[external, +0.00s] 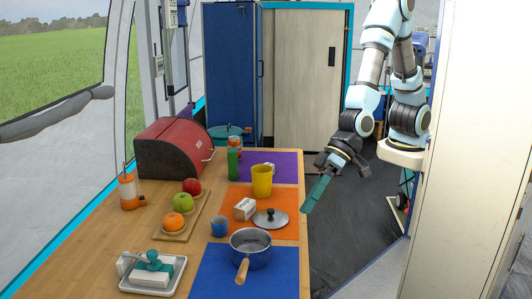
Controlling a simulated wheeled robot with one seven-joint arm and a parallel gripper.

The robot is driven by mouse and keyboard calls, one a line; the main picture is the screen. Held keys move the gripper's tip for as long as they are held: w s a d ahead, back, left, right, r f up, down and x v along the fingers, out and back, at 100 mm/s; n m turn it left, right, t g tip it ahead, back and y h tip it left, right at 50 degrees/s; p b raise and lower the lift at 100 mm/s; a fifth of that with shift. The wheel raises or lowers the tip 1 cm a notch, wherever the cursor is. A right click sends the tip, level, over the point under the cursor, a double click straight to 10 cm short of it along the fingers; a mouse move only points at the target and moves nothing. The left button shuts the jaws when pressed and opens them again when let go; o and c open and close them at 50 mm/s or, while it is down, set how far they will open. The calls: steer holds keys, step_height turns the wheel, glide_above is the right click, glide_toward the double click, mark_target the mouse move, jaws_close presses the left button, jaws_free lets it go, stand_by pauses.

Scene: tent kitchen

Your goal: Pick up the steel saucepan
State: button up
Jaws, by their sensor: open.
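The steel saucepan (263,260) stands upright on a blue mat (215,275) near the front of the wooden table. Its wooden handle (242,270) points toward the camera. The pan looks empty. My gripper (309,207) is open, with teal fingers angled down and left. In the picture it is beyond the table's right edge, above and right of the saucepan and apart from it. No object shows between the fingers.
A lid (270,219) lies behind the saucepan, beside a white box (245,208). A blue cup (219,227) and yellow cup (262,181) stand nearby. A tray (171,285) is at left. A fruit board (187,216) and red bin (175,145) are farther back. Dark floor right of the table is clear.

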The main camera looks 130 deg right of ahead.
mark_target(247, 261)
steer(key=w+f+m+t+h+b, duration=0.1)
steer(key=w+f+m+h+b, duration=0.1)
steer(key=w+f+m, duration=0.1)
steer(key=w+a+f+m+t+h+b, duration=0.1)
steer(key=w+f+m+t+h+b, duration=0.1)
steer(key=m, duration=0.5)
steer(key=w+a+f+m+t+h+b, duration=0.1)
steer(key=w+f+m+h+b, duration=0.2)
steer(key=w+f+m, duration=0.2)
steer(key=shift+w+f+m+t+h, duration=0.15)
steer(key=shift+w+m+t+h, duration=0.2)
steer(key=shift+w, duration=0.5)
steer(key=shift+s+f+m+h+b, duration=0.15)
steer(key=shift+m+h+b, duration=0.1)
steer(key=shift+m+b, duration=0.25)
steer(key=shift+d+m+h, duration=0.2)
steer(key=shift+m+h, duration=0.05)
steer(key=shift+h, duration=0.05)
steer(key=p+x, duration=0.1)
steer(key=x, duration=0.4)
steer(key=shift+w, duration=0.2)
steer(key=shift+d+p+x, duration=0.25)
steer(key=shift+p+x, duration=0.3)
steer(key=shift+x, duration=2.15)
steer(key=shift+s, duration=0.2)
steer(key=shift+c, duration=0.4)
jaws_close()
